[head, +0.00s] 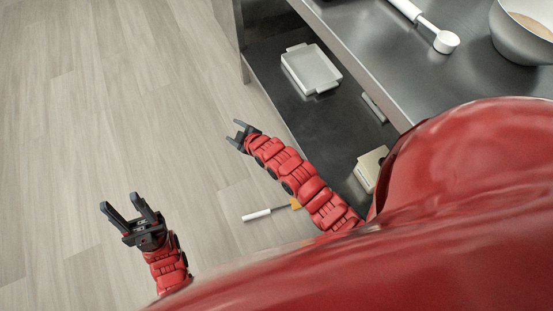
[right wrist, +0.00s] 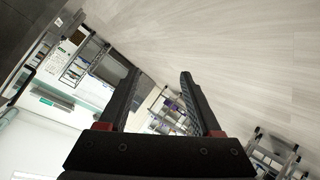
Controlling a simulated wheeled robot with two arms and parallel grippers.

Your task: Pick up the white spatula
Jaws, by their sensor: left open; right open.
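A spatula-like tool with a white handle (head: 257,215), a thin dark shaft and an orange-yellow end (head: 296,203) lies on the floor, with its end beside my right arm. Whether it is the white spatula I cannot tell. A white scoop with a long handle (head: 446,42) lies on the steel table top. My left gripper (head: 129,204) is open and empty over the floor, left of the floor tool. My right gripper (head: 234,132) is open and empty, above the floor tool in the picture and near the lower shelf; its open fingers show in the right wrist view (right wrist: 158,85).
The steel table (head: 385,75) has a lower shelf (head: 330,130) holding a white tray (head: 311,69) and a cream box (head: 370,168). A metal bowl (head: 522,45) with light contents stands on the table top. The floor (head: 110,90) at left is clear.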

